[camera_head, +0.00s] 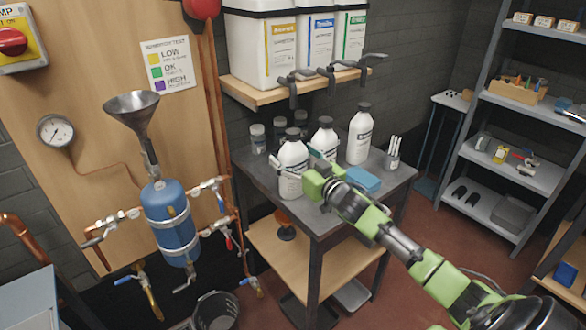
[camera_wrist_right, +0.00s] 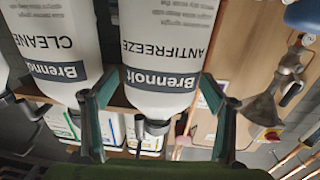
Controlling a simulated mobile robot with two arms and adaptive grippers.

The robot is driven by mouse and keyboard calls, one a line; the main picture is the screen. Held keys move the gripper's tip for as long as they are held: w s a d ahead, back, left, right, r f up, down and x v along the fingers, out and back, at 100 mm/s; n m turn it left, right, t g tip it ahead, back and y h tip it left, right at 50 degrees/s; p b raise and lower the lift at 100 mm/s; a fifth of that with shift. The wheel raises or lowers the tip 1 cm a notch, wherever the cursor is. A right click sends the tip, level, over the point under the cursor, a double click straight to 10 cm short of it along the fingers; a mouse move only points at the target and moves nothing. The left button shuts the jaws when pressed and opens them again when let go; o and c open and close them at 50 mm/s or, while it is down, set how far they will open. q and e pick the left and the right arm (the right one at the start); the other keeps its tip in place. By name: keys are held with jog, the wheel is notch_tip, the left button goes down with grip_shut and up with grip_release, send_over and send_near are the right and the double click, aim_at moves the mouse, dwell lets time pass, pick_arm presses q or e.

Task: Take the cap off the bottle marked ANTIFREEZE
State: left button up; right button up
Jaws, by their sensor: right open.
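The bottle marked ANTIFREEZE (camera_wrist_right: 165,50) is white with a dark label band, and shows upside down in the right wrist view. In the head view it is the front-left white bottle (camera_head: 291,157), upright on the dark table. Its dark cap (camera_head: 293,133) is on it. My right gripper (camera_head: 303,167) is open at the bottle's body, below the cap. In the wrist view the fingers (camera_wrist_right: 153,107) stand apart on either side of the bottle's upper end; contact cannot be told. My left gripper is not in view.
The CLEANER bottle (camera_wrist_right: 55,45) stands close beside it. Another white bottle (camera_head: 359,135), a blue block (camera_head: 362,179) and a cup of markers (camera_head: 392,160) share the table (camera_head: 320,218). A shelf with tapped containers (camera_head: 266,50) hangs above; a funnel (camera_head: 132,106) is at left.

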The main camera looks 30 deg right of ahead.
jog(key=shift+w, duration=0.2)
jog(key=c, duration=2.2)
jog(key=shift+r, duration=0.15)
jog(key=shift+r, duration=0.15)
